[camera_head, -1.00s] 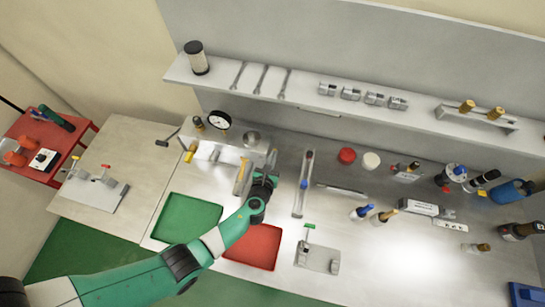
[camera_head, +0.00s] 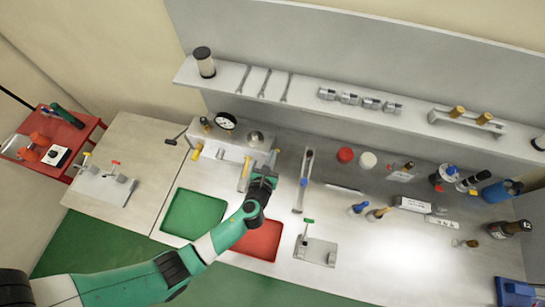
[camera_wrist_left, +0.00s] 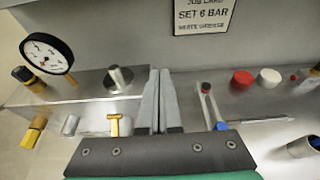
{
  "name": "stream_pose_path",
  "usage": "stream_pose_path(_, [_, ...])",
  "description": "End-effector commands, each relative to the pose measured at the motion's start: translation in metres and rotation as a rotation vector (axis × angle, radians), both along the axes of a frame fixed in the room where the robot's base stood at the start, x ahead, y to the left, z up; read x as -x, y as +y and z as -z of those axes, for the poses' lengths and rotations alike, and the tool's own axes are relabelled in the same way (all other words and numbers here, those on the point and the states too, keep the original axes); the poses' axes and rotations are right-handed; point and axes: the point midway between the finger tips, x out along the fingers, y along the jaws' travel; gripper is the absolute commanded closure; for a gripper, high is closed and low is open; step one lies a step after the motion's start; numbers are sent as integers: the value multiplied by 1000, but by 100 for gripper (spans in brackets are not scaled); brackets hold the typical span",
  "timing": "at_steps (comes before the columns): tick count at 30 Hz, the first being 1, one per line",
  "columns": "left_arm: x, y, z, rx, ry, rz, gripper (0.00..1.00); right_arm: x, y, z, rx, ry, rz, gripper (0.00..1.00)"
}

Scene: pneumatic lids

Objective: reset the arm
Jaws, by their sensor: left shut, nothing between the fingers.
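My left arm comes in from the lower left in the head view. Its gripper (camera_head: 272,160) is over the bench between the steel block and the rail with the blue slider. In the left wrist view the two grey fingers (camera_wrist_left: 159,100) stand side by side, shut, with nothing between them. The fingers point toward the back wall of the bench. My right gripper is not in view.
A green tray (camera_head: 193,213) and a red tray (camera_head: 262,240) lie near the front edge. A gauge (camera_head: 225,121) stands on the steel block (camera_head: 222,145). Red (camera_head: 345,154) and white (camera_head: 367,160) caps and several bottles lie rightward. The shelf (camera_head: 300,98) runs behind.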

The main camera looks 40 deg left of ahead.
Motion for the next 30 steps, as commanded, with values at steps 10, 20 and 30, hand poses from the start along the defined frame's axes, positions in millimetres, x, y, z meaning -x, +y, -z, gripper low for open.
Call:
stream_pose_path(10, [0,0,-9,0,1,1,100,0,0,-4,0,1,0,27])
stream_pose_path(20, [0,0,-9,0,1,0,100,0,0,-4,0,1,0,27])
stream_pose_path(30, [-73,7,-144,83,-284,-36,100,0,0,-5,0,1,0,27])
